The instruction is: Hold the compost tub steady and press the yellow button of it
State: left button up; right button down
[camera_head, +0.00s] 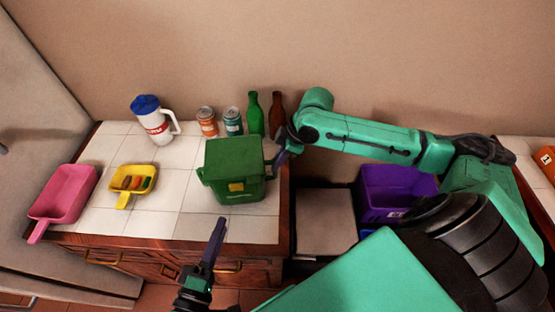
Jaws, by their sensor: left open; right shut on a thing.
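The green compost tub (232,163) stands upright on the white tiled counter (150,208), near its right end. Its yellow button (237,187) is on the front face and uncovered. My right gripper (275,161) reaches in from the right and is shut on the tub's right side; the exact grip is partly hidden. My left gripper (212,245) is open and empty, in front of the counter's front edge, below and left of the button and apart from the tub.
Behind the tub stand two cans (219,121), a green bottle (254,114) and a brown bottle (276,113). A purple bin (395,187) is right, beyond the counter end.

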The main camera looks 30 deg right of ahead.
dwell(0.4)
pick_arm(q)
grip_shut()
dwell(1.5)
